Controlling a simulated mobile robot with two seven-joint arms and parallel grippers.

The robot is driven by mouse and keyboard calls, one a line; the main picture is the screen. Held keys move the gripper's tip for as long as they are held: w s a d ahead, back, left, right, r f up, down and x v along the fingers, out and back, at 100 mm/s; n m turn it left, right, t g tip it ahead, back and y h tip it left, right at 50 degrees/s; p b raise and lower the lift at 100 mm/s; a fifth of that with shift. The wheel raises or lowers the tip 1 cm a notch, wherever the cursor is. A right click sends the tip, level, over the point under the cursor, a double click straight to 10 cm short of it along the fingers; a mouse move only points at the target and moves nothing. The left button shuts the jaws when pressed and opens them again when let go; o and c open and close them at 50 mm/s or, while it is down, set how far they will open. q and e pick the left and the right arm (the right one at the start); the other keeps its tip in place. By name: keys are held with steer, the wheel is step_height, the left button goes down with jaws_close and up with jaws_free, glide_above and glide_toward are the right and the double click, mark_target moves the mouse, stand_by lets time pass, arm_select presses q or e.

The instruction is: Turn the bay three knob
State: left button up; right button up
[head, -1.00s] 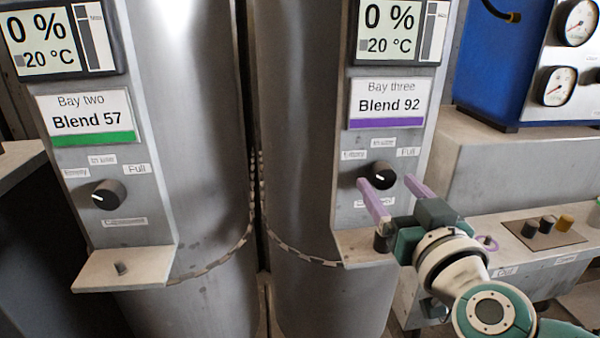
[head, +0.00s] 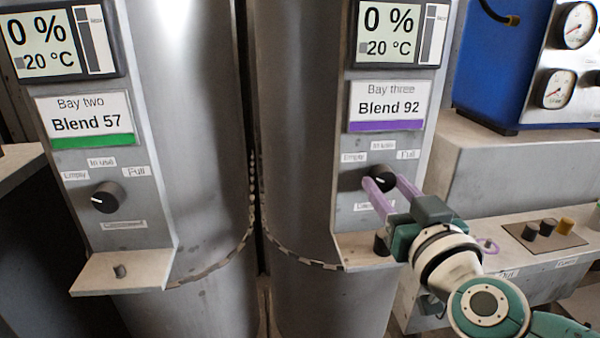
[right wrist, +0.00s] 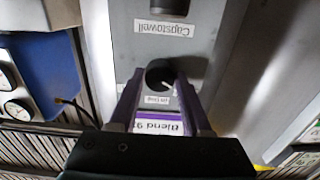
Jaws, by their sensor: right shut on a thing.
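The bay three knob (head: 379,177) is a round black dial with a white mark. It sits on the grey panel below the purple-striped "Bay three Blend 92" sign (head: 389,103), among small labels including "Empty", "In use" and "Full". My right gripper (head: 386,184) comes from the lower right with its purple fingers on either side of the knob, shut on it. In the right wrist view the knob (right wrist: 160,75) shows between the fingers, with the panel upside down. The fingers partly cover the lower label. My left gripper is not in view.
A small ledge (head: 360,250) with a black peg juts out below the knob. The bay two panel with its own knob (head: 107,197) stands at the left. A chain hangs between the tanks. A bench with several small knobs (head: 547,227) and a blue gauge unit are at the right.

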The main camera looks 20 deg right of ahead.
jaws_close()
steer(key=m, duration=0.2)
steer(key=shift+m, duration=0.4)
steer(key=m, duration=0.2)
steer(key=shift+m, duration=0.3)
steer(key=m, duration=0.6)
steer(key=shift+a, duration=0.1)
steer(key=shift+m, duration=0.3)
steer(key=o, duration=1.1)
jaws_free()
